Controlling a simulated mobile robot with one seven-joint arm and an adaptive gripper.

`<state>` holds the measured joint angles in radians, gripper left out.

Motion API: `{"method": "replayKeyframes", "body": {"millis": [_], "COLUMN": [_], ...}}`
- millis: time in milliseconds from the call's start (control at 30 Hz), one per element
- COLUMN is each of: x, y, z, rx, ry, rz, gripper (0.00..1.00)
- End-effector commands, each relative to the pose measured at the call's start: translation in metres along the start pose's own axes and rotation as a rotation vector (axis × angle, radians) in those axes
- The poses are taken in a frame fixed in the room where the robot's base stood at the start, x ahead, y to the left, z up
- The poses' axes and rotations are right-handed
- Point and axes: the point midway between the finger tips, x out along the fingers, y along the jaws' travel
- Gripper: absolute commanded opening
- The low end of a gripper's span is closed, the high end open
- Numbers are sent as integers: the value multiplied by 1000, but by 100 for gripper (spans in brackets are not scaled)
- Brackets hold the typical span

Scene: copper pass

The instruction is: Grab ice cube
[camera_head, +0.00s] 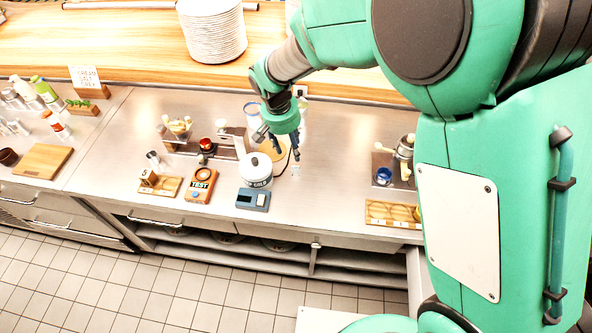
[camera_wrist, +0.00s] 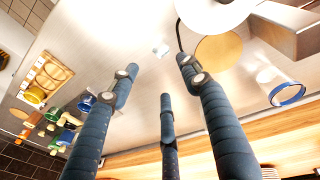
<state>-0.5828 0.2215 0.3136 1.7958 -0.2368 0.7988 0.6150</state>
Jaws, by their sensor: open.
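The ice cube (camera_wrist: 161,50) is a small pale block on the steel counter in the wrist view, just beyond my fingertips. In the head view a small pale block (camera_head: 295,170) sits on the counter right below my fingers. My gripper (camera_head: 284,146) points down over the counter, fingers spread. In the wrist view my gripper (camera_wrist: 157,85) shows three dark blue fingers, open, with nothing between them. The cube appears apart from the fingers. My exact height above it is hard to tell.
A white lidded pot (camera_head: 256,170) and a blue-grey box (camera_head: 252,199) stand left of the cube. A tan round disc (camera_wrist: 219,47) and a blue-rimmed glass (camera_wrist: 287,93) lie close to my fingers. Counter right of the cube is clear up to a wooden tray (camera_head: 393,214).

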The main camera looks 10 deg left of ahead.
Motion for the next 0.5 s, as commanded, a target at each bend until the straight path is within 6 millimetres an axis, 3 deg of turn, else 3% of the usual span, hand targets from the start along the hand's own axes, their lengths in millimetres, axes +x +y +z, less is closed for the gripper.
{"method": "replayKeyframes", "body": {"millis": [200,500], "x": [-13,-14], "y": [0,0], "z": [0,0], "rx": [0,0], "ry": [1,0], "rz": [0,0], "gripper": [47,47]}}
